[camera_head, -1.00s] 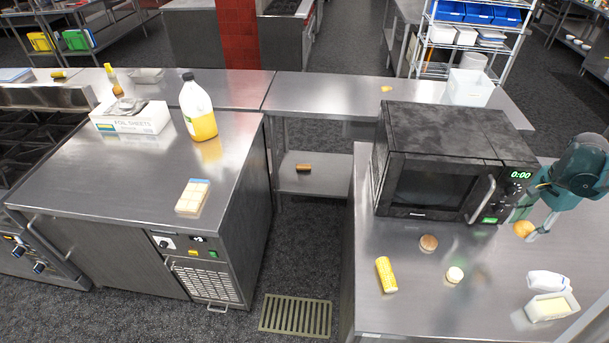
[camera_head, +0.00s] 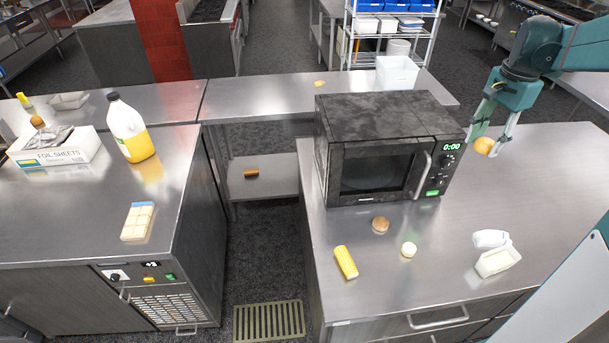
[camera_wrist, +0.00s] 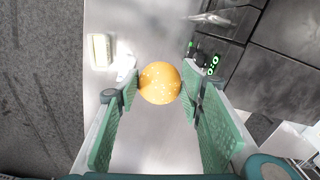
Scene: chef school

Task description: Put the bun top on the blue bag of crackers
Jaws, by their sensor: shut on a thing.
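My gripper (camera_head: 490,140) is shut on the round, golden bun top (camera_head: 485,145), holding it above the right counter beside the microwave's right side. In the wrist view the sesame-dotted bun top (camera_wrist: 160,83) sits between the fingertips of my gripper (camera_wrist: 162,90). A pack with pale squares and a blue end (camera_head: 138,221), which looks like the blue bag of crackers, lies flat on the left counter. It is far to the left of my gripper, across a floor gap, and nothing lies on it.
A black microwave (camera_head: 385,150) stands between my gripper and the left counter. A juice bottle (camera_head: 130,130) and foil box (camera_head: 55,150) stand behind the pack.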

